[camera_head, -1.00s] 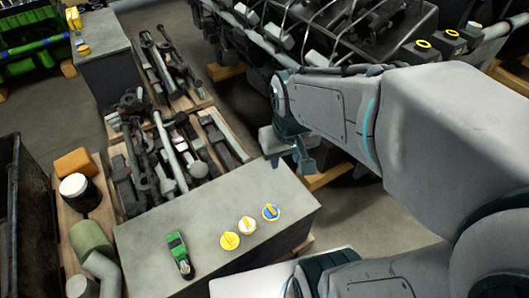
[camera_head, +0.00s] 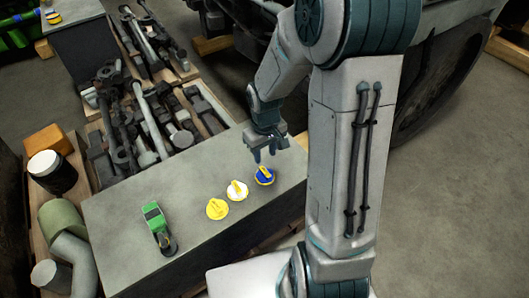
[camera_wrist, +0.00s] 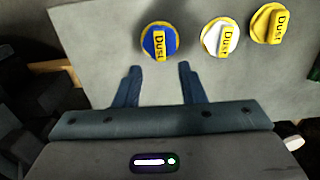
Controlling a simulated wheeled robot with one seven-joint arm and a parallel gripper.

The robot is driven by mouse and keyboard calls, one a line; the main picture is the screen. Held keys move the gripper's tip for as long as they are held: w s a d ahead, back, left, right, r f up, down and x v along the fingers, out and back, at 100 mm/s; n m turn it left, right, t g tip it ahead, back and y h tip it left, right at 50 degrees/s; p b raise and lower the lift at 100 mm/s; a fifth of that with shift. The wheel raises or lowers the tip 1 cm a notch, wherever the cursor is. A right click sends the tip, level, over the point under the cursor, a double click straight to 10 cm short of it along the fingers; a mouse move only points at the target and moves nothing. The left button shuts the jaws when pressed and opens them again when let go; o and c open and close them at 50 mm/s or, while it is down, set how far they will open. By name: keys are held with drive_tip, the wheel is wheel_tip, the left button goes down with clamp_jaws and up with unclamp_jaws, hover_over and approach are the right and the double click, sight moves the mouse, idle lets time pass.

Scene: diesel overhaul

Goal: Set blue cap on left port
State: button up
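The blue cap (camera_head: 264,177) with a yellow handle lies on the grey bench top near its right end, at the right of a row of three caps. It also shows in the wrist view (camera_wrist: 159,41), marked "Dust". My gripper (camera_head: 265,160) is above the bench just behind the blue cap. In the wrist view its two fingers (camera_wrist: 158,72) are spread apart with nothing between them, and the blue cap lies ahead of the fingertips. The left port cannot be made out in these views.
A white cap (camera_head: 237,190) and a yellow cap (camera_head: 217,208) lie left of the blue one. A green tool (camera_head: 157,226) lies farther left on the bench (camera_head: 115,225). Pallets of dark engine parts (camera_head: 140,120) stand behind. A black bin edge is at far left.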

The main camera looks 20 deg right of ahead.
sight(265, 171)
drive_tip(key=shift+f+b, duration=3.4)
drive_tip(key=shift+f, duration=0.8)
clamp_jaws()
drive_tip(key=shift+r, duration=0.15)
